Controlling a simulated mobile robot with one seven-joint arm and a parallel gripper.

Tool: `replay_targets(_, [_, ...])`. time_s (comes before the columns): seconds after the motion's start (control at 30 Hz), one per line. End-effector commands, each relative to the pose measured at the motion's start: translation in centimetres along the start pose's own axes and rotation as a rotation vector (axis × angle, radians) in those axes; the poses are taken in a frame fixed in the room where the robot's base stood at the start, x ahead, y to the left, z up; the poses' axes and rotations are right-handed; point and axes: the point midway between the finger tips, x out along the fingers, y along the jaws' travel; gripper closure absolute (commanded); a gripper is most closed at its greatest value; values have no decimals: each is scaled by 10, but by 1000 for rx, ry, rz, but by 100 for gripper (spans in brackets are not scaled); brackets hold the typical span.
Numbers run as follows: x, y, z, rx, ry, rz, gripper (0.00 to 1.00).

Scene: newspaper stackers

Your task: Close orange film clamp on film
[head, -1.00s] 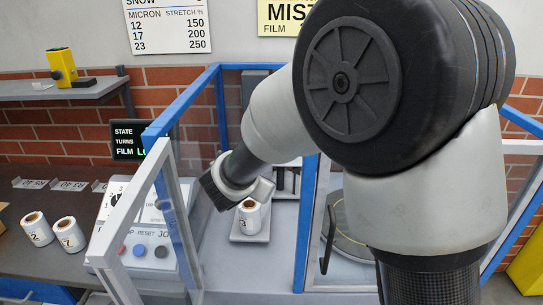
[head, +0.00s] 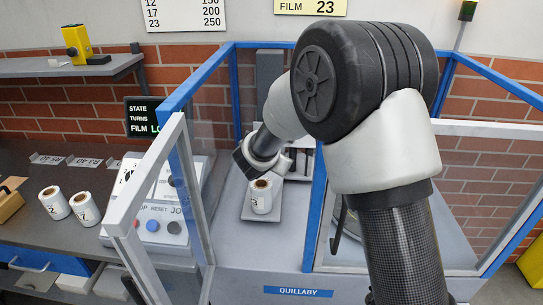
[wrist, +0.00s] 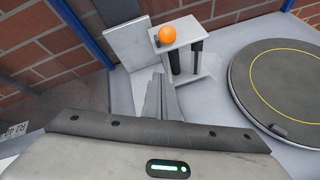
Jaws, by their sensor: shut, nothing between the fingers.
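The orange knob (wrist: 168,33) of the clamp shows in the wrist view on a pale plate (wrist: 185,35) carried by dark posts, beyond my gripper. My gripper (wrist: 158,92) is shut and empty, below and left of the knob in that picture and apart from it. In the head view my gripper end is mostly hidden behind my wrist, inside the blue-framed enclosure. A white film roll (head: 261,197) stands upright on a grey carriage (head: 275,214) just below my wrist there. I cannot see the knob in the head view or tell whether the clamp is closed.
A round dark turntable (wrist: 290,85) with a yellow ring is at the right in the wrist view. Blue posts (head: 316,215) and clear panels surround the machine. A control panel (head: 155,225) and two film rolls (head: 84,208) are on the left.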

Motion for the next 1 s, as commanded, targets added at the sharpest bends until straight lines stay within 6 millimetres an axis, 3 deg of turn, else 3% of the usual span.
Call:
replay_targets(0.1, [5, 0, 22, 3, -3, -1, 100])
replay_targets(0.3, [10, 0, 37, 1, -1, -1, 100])
replay_targets(1.0, [8, 3, 47, -3, 37, -19, 100])
